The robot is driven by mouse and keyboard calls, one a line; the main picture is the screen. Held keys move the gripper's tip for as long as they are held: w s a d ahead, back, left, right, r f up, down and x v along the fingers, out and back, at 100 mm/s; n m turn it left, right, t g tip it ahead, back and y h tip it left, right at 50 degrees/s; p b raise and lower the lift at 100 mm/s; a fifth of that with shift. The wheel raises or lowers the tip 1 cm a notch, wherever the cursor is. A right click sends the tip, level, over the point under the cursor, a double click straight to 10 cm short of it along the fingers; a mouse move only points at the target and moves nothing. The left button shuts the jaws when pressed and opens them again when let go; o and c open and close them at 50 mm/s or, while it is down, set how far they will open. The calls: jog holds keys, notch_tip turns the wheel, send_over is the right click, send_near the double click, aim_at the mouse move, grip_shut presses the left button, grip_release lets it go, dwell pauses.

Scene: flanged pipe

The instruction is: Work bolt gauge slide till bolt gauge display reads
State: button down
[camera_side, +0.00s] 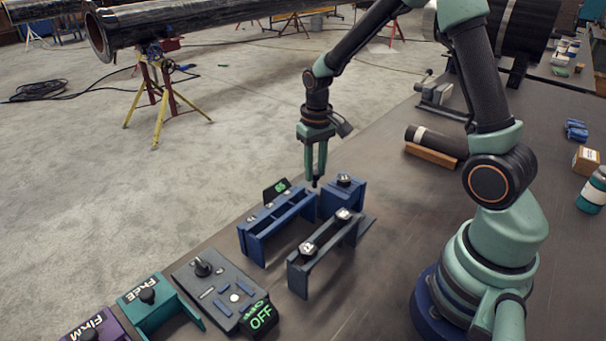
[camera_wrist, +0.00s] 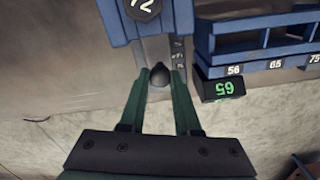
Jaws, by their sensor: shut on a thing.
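My gripper (camera_side: 315,181) reaches down at the far end of the blue bench fixtures. In the wrist view its fingers (camera_wrist: 159,82) are closed around a dark knob (camera_wrist: 159,75), which looks like the gauge slide's. The knob sits on a narrow marked strip (camera_wrist: 178,62) beside a blue block (camera_wrist: 122,28) that carries a hex piece marked 72 (camera_wrist: 143,5). The small black display (camera_wrist: 222,87) shows green digits, upside down in the wrist view. In the side view the display (camera_side: 276,190) seems to read 65.
A blue rack (camera_side: 262,243) carries labels 56, 65 and 75. A grey stand (camera_side: 300,280) holds hex pieces in front of it. A switch panel (camera_side: 212,285) with an OFF display (camera_side: 260,316), a green FREE box (camera_side: 180,307) and a purple FIRM box (camera_side: 117,330) stand near left.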

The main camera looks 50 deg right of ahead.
jog(key=c, duration=0.6)
grip_release()
jog(key=shift+r, duration=0.2)
notch_tip(320, 180, up, 12)
jog(key=shift+f, duration=0.1)
jog(key=shift+s+a+r+n+t, duration=0.5)
jog(key=shift+s+a+r+t, duration=0.45)
jog(key=shift+s+a, duration=0.65)
jog(key=shift+s+a+r+n+t, duration=0.5)
jog(key=shift+s+a+r+t, duration=0.5)
jog(key=shift+s, duration=1.1)
jog(key=shift+s+a+r+n+t, duration=0.5)
jog(key=shift+s+a+r+t, duration=0.35)
jog(key=shift+s+a, duration=0.8)
jog(key=shift+s+d, duration=0.2)
jog(key=shift+d, duration=0.05)
